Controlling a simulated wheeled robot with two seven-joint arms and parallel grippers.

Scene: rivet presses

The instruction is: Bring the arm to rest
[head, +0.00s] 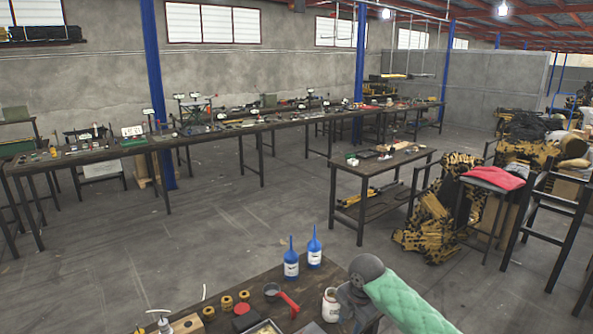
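Neither of my grippers shows in the head view. A green quilted, sleeve-like shape (408,303) with a rounded dark grey end (367,269) reaches in from the lower right. I cannot tell for sure whether it is part of my own arm. It covers part of the right side of the near wooden table (262,284). No gripper fingers can be made out near it.
The near table holds two blue bottles (291,264), a red-handled tool (288,300), a white jar (330,304) and several brass-coloured rings (227,302). A small table (352,168) stands beyond. A long workbench (240,131) lines the wall. Open floor (190,235) lies between.

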